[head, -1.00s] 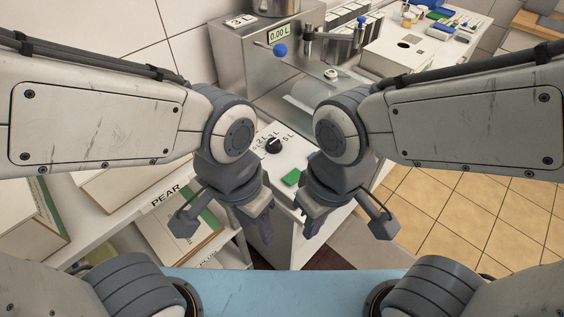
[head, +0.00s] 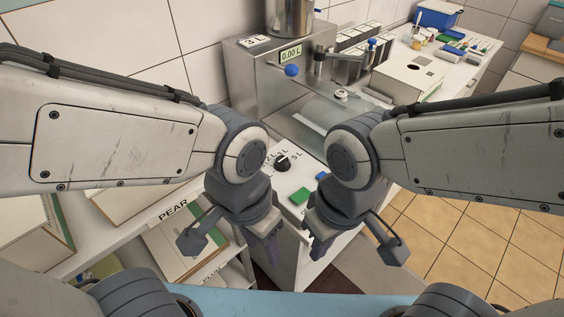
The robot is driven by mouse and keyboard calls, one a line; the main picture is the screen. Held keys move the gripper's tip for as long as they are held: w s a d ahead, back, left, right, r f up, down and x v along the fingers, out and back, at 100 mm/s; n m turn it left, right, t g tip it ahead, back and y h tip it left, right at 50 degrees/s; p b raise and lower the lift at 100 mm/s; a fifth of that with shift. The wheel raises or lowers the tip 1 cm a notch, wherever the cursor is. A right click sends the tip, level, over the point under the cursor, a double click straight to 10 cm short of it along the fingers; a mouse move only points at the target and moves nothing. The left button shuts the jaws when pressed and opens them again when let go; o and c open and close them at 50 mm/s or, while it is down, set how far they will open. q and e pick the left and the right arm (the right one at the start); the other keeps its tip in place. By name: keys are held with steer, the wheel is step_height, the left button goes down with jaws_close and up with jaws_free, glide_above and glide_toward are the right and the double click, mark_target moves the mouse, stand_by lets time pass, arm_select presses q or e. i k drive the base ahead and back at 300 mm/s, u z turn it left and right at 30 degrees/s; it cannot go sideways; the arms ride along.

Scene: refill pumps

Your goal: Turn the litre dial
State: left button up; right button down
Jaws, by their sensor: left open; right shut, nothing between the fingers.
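The litre dial (head: 283,164) is a black round knob on the white front panel (head: 300,174) of the pump station, with litre marks such as 3 L and 5 L beside it. Its pointer setting is too small to read surely. My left gripper (head: 264,250) hangs open below and left of the dial, apart from it. My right gripper (head: 318,246) is shut and empty below and right of the dial, beyond the green button (head: 299,197). Neither touches the dial.
A blue button (head: 322,176) sits close to my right wrist. A blue-knobbed lever (head: 291,70) and a spout arm (head: 340,54) stand behind the panel. A PEAR box (head: 180,240) lies on the left shelf. A white box (head: 410,75) stands on the right counter.

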mark_target(282, 164)
steer(key=u, duration=0.35)
steer(key=k, duration=1.2)
steer(key=z, duration=0.65)
steer(key=i, duration=1.25)
steer(key=u, duration=0.8)
steer(key=i, duration=0.3)
steer(key=u, duration=0.4)
